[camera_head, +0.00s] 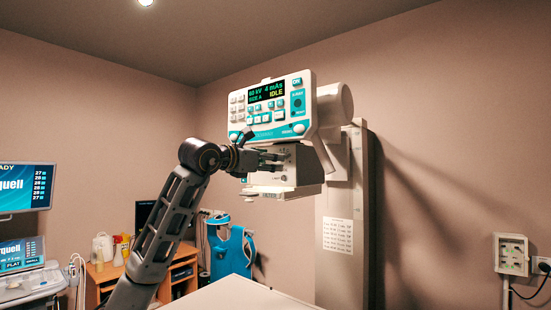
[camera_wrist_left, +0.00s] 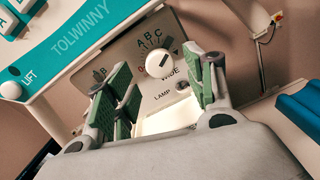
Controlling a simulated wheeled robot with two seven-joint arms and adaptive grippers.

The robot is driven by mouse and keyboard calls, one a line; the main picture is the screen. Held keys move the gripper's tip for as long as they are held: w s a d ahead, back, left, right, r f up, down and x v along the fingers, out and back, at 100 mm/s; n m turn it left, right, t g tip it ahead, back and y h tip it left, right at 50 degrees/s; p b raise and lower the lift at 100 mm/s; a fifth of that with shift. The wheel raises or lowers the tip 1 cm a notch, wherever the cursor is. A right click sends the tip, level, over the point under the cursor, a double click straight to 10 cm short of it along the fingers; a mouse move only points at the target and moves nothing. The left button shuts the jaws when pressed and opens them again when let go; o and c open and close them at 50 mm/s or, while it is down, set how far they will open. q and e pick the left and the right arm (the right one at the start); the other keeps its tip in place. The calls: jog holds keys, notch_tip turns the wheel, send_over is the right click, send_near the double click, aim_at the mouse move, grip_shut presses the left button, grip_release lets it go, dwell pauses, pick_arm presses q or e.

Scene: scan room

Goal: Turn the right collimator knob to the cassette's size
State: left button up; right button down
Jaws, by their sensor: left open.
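The collimator box (camera_head: 290,168) hangs under the control console. In the left wrist view its front panel (camera_wrist_left: 130,55) carries a round white knob (camera_wrist_left: 158,64) with a dark pointer line, slanting to the upper right. Letters A, B, C arc above this knob and WIDE is printed below it. A second letter scale shows at left, partly hidden by a finger. My left gripper (camera_wrist_left: 160,72) is open, its green-padded fingers on either side of the white knob in the picture; contact cannot be told. In the head view my left gripper (camera_head: 272,160) is at the box's front. No cassette can be made out.
The console (camera_head: 272,105) reads IDLE above the box. A column (camera_head: 343,210) with a printed chart (camera_head: 338,235) stands behind. A white tabletop (camera_head: 235,293) lies below. In the left wrist view a small LAMP button (camera_wrist_left: 182,86) sits below the knob.

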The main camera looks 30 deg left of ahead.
pick_arm(q)
jog(key=shift+w+d+p, duration=0.15)
jog(key=shift+w+p, duration=0.05)
jog(key=shift+w, duration=0.7)
jog(key=shift+w+d+p, duration=0.1)
jog(key=shift+w+p, duration=0.05)
jog(key=shift+w, duration=0.7)
jog(key=shift+c, duration=0.5)
jog(key=c, duration=0.9)
pick_arm(e)
jog(key=shift+s+r, duration=0.1)
jog(key=shift+r, duration=0.4)
jog(key=shift+a, duration=0.1)
